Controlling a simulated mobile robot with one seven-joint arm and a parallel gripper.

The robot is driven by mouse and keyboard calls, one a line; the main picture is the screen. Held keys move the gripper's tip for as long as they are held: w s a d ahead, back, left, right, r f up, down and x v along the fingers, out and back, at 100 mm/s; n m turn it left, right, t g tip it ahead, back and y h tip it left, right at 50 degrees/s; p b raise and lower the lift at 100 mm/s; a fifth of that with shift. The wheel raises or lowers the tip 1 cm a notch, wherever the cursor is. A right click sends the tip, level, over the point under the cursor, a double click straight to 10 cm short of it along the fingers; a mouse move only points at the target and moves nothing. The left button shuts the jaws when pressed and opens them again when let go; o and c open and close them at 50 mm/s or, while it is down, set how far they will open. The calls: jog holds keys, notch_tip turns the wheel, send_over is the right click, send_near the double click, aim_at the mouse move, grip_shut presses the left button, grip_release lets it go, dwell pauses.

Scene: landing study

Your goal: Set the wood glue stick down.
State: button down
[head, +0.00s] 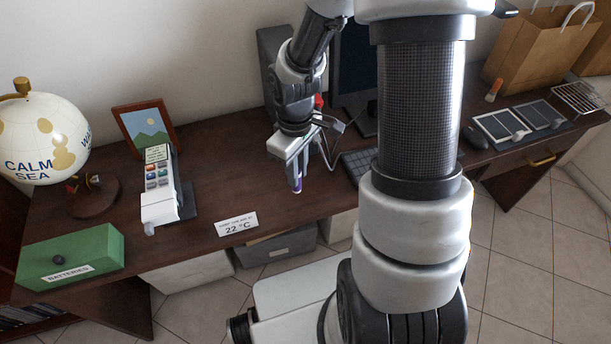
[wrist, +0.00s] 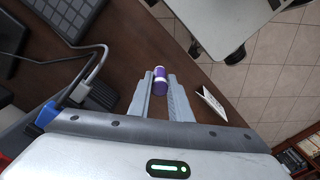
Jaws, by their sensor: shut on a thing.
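The wood glue stick (wrist: 160,80) is a small purple cylinder with a white band. In the wrist view it sits between the two fingertips of my gripper (wrist: 161,88). In the head view my gripper (head: 297,183) points down over the middle of the brown desk (head: 235,190), shut on the stick, and the stick's purple and white end (head: 296,184) shows below the fingers. I cannot tell whether the stick's lower end touches the desk top.
A small "22 °C" sign (head: 236,224) stands at the desk's front edge. A card terminal (head: 160,190), green batteries box (head: 72,256), globe (head: 42,135) and picture frame (head: 146,126) are to the left. A keyboard (head: 358,163) is to the right. Bare desk lies between terminal and gripper.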

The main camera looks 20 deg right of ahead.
jog(key=shift+f+b, duration=0.5)
jog(key=shift+f, duration=1.7)
jog(key=shift+w+f, duration=0.1)
jog(key=shift+f, duration=0.15)
jog(key=c, duration=1.6)
grip_release()
jog(key=shift+r, duration=0.1)
jog(key=shift+r, duration=0.1)
